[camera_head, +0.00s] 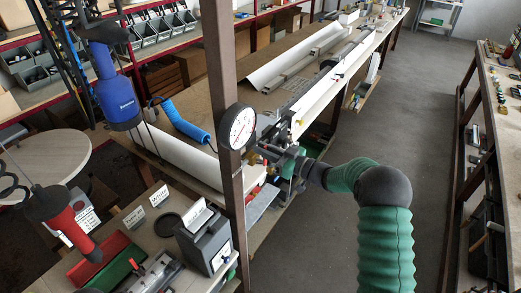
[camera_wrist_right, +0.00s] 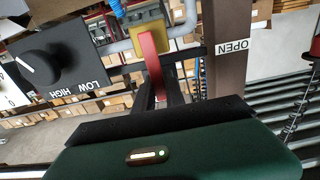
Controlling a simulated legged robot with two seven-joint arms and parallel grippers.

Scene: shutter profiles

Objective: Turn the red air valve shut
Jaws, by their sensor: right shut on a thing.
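The red air valve shows in the wrist view as a flat red lever (camera_wrist_right: 151,62) on a yellow valve body (camera_wrist_right: 150,32) with a grey pipe. The lever points down the picture, toward my gripper. My right gripper (camera_wrist_right: 165,92) is shut on the lever's lower end, between its dark fingers. In the head view my right gripper (camera_head: 272,150) is beside the brown post (camera_head: 229,175), just right of the round gauge (camera_head: 238,127). There the lever is hidden or too small to make out. My left gripper is not in view.
A black LOW/HIGH knob panel (camera_wrist_right: 62,70) is close on the left. In the head view, a blue tool (camera_head: 117,98) and a red tool (camera_head: 68,220) hang at left. Grey floor (camera_head: 410,130) is free at right.

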